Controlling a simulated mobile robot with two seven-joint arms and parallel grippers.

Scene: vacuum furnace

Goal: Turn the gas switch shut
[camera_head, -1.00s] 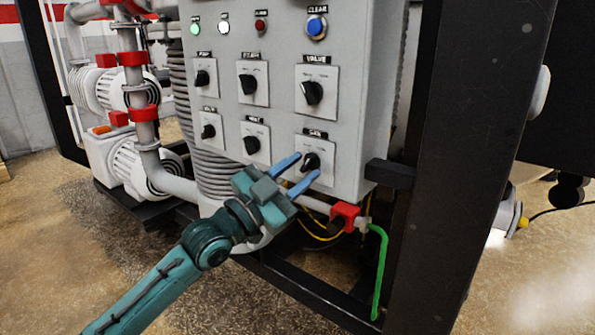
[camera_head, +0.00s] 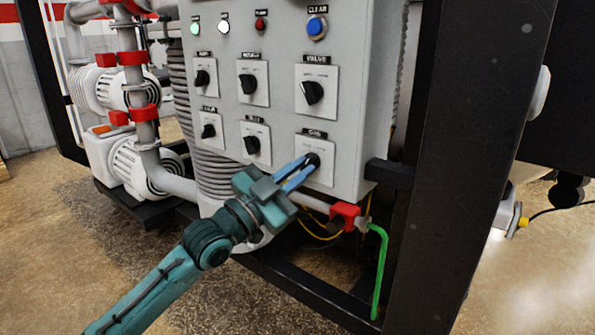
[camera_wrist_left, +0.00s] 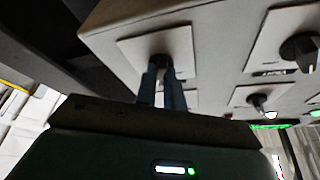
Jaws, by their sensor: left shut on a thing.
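The gas switch (camera_head: 313,159) is a black knob on a light square plate at the lower right of the grey control panel (camera_head: 285,50). My left gripper (camera_head: 305,165) has its blue fingers closed on this knob from the lower left. In the left wrist view the two fingers (camera_wrist_left: 161,85) are close together and reach the dark knob (camera_wrist_left: 160,62) on its plate. The fingers hide most of the knob, so its exact angle cannot be told. My right gripper is not in view.
Other black knobs sit close by: the valve knob (camera_head: 312,92) above and another knob (camera_head: 252,144) to the left. A red fitting (camera_head: 345,214) with a green hose (camera_head: 380,270) is below the panel. A thick black frame post (camera_head: 470,170) stands to the right.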

